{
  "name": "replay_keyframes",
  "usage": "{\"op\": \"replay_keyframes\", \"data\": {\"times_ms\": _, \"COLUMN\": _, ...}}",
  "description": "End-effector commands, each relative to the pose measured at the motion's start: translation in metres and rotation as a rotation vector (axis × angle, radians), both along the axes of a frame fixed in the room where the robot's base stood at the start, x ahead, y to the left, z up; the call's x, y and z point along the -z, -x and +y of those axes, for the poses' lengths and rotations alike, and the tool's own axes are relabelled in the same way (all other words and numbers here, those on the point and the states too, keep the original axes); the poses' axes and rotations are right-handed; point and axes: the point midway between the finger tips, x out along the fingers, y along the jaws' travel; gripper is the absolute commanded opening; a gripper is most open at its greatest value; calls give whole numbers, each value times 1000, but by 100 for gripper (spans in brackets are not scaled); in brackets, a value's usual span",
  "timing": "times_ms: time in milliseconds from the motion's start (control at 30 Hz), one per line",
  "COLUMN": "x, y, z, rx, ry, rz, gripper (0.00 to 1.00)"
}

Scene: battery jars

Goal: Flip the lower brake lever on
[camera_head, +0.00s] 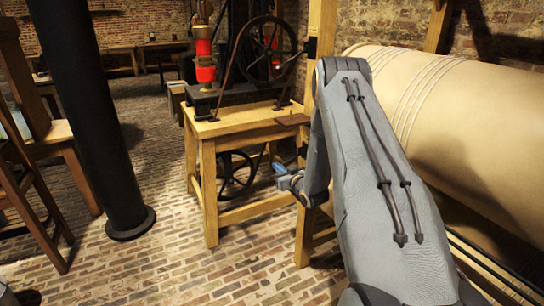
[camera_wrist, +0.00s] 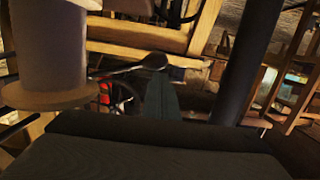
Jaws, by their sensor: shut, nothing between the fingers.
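In the wrist view a dark lever (camera_wrist: 120,71) with a rounded black knob runs sideways near the middle. It looks like a brake lever, but I cannot tell for sure that it is the lower one. My gripper (camera_wrist: 161,86) shows as a narrow blue-grey finger shape, shut and empty, with its tip just below the knob. I cannot tell whether it touches the lever. In the head view my gripper (camera_head: 279,168) is a small bluish tip beside the right side of the wooden machine stand; the lever is not clearly visible there.
A wooden stand (camera_head: 232,127) carries a machine with a red part (camera_head: 205,62) and a dark wheel (camera_head: 263,47). A large cream roll (camera_head: 445,95) lies at right. A black column (camera_head: 92,100) stands at left. Brick floor (camera_head: 165,245) is clear in front.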

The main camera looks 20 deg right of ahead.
Motion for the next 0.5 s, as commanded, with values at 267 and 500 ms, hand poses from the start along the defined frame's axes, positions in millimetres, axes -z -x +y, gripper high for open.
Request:
{"op": "replay_keyframes", "data": {"times_ms": 267, "x": 2, "y": 2, "z": -8, "rx": 10, "ry": 16, "rz": 0, "gripper": 0}}
{"op": "replay_keyframes", "data": {"times_ms": 500, "x": 2, "y": 2, "z": -7, "rx": 9, "ry": 16, "rz": 0, "gripper": 0}}
